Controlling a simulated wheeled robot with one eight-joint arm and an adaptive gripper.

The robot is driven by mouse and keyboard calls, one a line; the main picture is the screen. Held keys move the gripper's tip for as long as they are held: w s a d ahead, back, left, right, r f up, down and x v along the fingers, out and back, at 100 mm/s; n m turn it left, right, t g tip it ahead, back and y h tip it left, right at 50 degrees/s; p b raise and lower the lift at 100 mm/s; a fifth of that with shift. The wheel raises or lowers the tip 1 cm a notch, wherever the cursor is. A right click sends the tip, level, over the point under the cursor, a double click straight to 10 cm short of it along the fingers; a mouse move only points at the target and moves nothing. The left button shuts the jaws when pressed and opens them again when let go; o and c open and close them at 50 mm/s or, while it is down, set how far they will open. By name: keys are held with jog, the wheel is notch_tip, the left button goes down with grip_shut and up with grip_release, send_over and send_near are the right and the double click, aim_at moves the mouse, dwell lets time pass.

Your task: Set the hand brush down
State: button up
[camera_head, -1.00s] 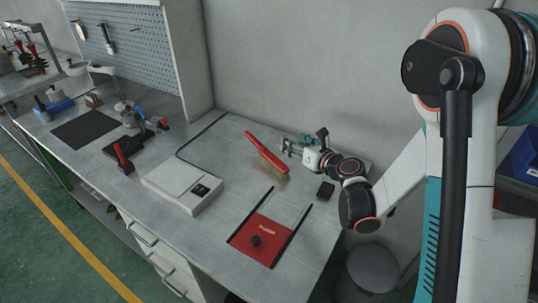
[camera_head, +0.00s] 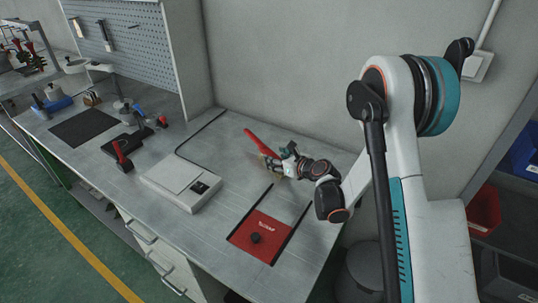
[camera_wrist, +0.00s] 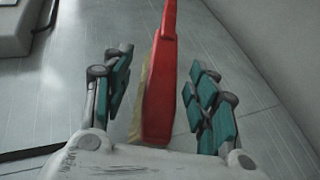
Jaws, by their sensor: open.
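The hand brush has a red handle and back (camera_head: 262,143) and pale yellowish bristles. It lies on the grey workbench (camera_head: 215,230) towards the wall, behind the red plate. In the wrist view the brush (camera_wrist: 160,85) runs lengthwise between my fingers, its bristles facing left. My gripper (camera_head: 283,162) is at the bristle end of the brush in the head view. In the wrist view my gripper (camera_wrist: 160,75) is open, with a teal-padded finger on each side of the brush and visible gaps to both. My gripper hides part of the brush head in the head view.
A white boxy device (camera_head: 180,184) stands left of the brush. A red plate (camera_head: 262,236) with a black knob and dark side rails lies in front. A black mat (camera_head: 84,128) and several tools are further left. Bare bench lies between the device and the brush.

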aim_at(273, 155)
jog(key=b+x, duration=0.2)
jog(key=x, duration=0.3)
jog(key=shift+w, duration=0.25)
jog(key=shift+d, duration=0.1)
grip_shut()
